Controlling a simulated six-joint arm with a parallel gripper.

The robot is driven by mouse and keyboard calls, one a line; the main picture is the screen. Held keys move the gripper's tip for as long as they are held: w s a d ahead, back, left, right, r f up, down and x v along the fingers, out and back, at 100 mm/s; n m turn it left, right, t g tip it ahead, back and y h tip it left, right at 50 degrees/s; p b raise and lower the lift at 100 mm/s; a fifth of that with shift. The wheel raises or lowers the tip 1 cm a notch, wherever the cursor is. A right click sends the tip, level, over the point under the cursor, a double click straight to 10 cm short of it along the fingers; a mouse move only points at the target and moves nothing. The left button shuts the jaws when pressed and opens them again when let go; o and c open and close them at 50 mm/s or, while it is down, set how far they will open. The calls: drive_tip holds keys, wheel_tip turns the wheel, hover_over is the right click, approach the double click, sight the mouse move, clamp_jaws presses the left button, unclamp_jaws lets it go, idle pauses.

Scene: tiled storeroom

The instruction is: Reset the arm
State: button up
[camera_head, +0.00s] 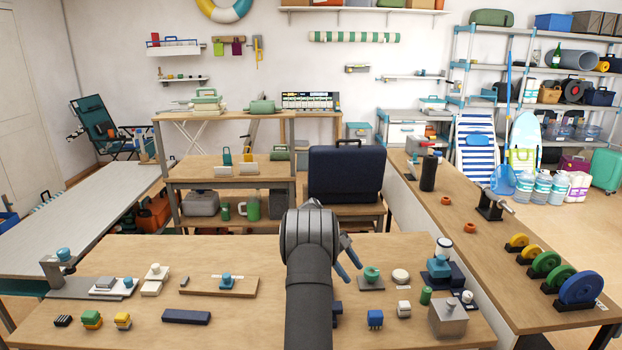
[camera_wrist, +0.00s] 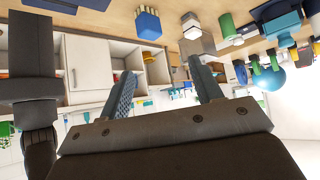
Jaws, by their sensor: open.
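My arm rises from the front edge of the workbench (camera_head: 230,320) in the head view, with its dark, rounded wrist over the middle of the bench. My gripper (camera_head: 355,272) extends to the right of the wrist, its two blue fingers apart. In the wrist view my gripper (camera_wrist: 162,67) shows both textured fingers spread, with nothing between them. The arm hides part of the bench middle.
A blue block (camera_head: 375,318), a green round part (camera_head: 371,273) and a grey box (camera_head: 448,318) stand right of my arm. A wooden board (camera_head: 240,290) lies left. Behind is a dark blue case (camera_head: 346,175). The bench front between small parts is bare.

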drive_tip(key=w+a+f, duration=0.3)
drive_tip(key=a+f, duration=0.1)
drive_tip(key=a, duration=0.1)
drive_tip(key=w+a+f, duration=0.2)
drive_tip(key=a, duration=0.1)
drive_tip(key=shift+w, duration=0.35)
wheel_tip(320, 180, down, 3)
drive_tip(key=shift+a+f, duration=0.1)
drive_tip(key=shift+f, duration=0.45)
